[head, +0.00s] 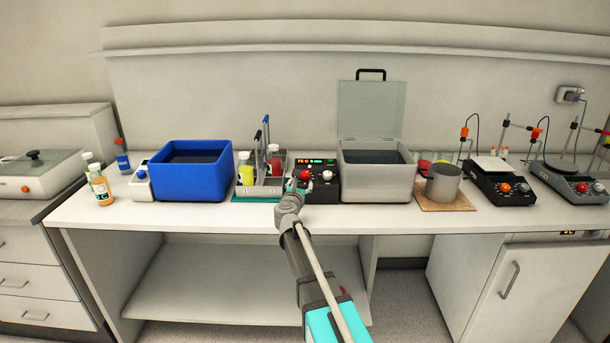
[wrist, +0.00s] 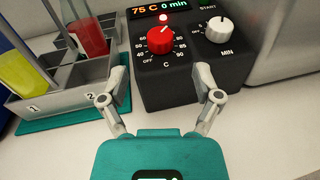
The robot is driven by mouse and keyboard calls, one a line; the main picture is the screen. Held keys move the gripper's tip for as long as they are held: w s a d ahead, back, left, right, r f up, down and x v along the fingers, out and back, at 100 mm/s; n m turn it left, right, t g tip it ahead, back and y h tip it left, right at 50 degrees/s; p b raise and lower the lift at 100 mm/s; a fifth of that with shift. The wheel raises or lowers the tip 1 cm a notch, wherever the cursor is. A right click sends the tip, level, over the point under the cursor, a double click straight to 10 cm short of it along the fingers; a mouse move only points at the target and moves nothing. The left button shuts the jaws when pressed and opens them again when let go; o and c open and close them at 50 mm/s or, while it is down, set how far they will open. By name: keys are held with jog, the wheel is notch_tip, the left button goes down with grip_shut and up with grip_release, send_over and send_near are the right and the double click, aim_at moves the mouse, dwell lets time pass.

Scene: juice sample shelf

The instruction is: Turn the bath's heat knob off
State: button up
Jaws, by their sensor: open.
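The heat knob (wrist: 160,40) is red and sits on the black control box (wrist: 185,82), above a "C" mark, with OFF at the lower left of its scale. Its white pointer line points up and slightly right. The display (wrist: 165,8) reads 75 C and 0 min, and a red lamp is lit. The grey bath (head: 376,180) stands right of the box with its lid raised. My gripper (wrist: 160,98) is open and empty, its fingers spread in front of the box, apart from the knob. In the head view my gripper (head: 291,187) partly covers the box's left side.
A white MIN knob (wrist: 220,30) sits right of the red one. A grey rack (wrist: 75,92) with yellow and red containers stands close left on a teal mat. A blue bath (head: 192,178) stands farther left. The counter front (head: 270,219) is clear.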

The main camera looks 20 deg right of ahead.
aim_at(306, 174)
jog(key=x, duration=0.8)
jog(key=shift+w+f, duration=0.1)
grip_shut()
dwell(0.4)
jog(key=shift+n+t+y, duration=0.6)
jog(key=shift+n+y, duration=0.5)
jog(key=shift+y, duration=0.2)
jog(key=shift+n+y, duration=0.7)
jog(key=shift+y, duration=0.1)
jog(key=shift+n+t+y, duration=0.4)
jog(key=shift+n+y, duration=0.2)
jog(key=shift+y, duration=0.1)
jog(key=shift+n+y, duration=2.3)
jog(key=shift+y, duration=0.5)
